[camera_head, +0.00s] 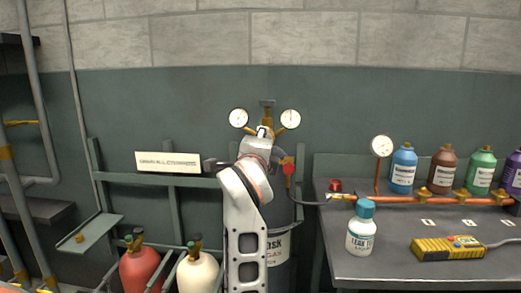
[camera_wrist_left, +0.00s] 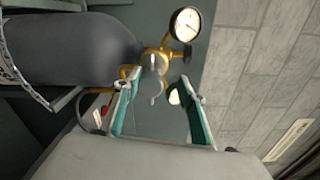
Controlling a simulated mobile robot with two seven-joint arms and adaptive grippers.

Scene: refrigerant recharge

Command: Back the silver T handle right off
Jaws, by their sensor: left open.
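The silver T handle (camera_wrist_left: 157,88) shows in the left wrist view, at the front of a brass regulator (camera_wrist_left: 149,52). It lies in the gap between the open fingers of my left gripper (camera_wrist_left: 159,78), whose teal pads are to either side. I see no clear contact. In the head view my left gripper (camera_head: 262,136) is in front of the regulator and hides most of its front, including most of the handle. Two round gauges, left (camera_head: 238,118) and right (camera_head: 290,119), flank the regulator. My right gripper is not in view.
A dark gas cylinder (camera_head: 281,225) stands behind my arm. A red valve (camera_head: 289,169) and a hose are just right of it. The bench (camera_head: 385,268) at right holds a white bottle (camera_head: 361,232), a yellow meter (camera_head: 447,248) and several coloured bottles. Red (camera_head: 140,270) and cream (camera_head: 197,275) cylinders stand at left.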

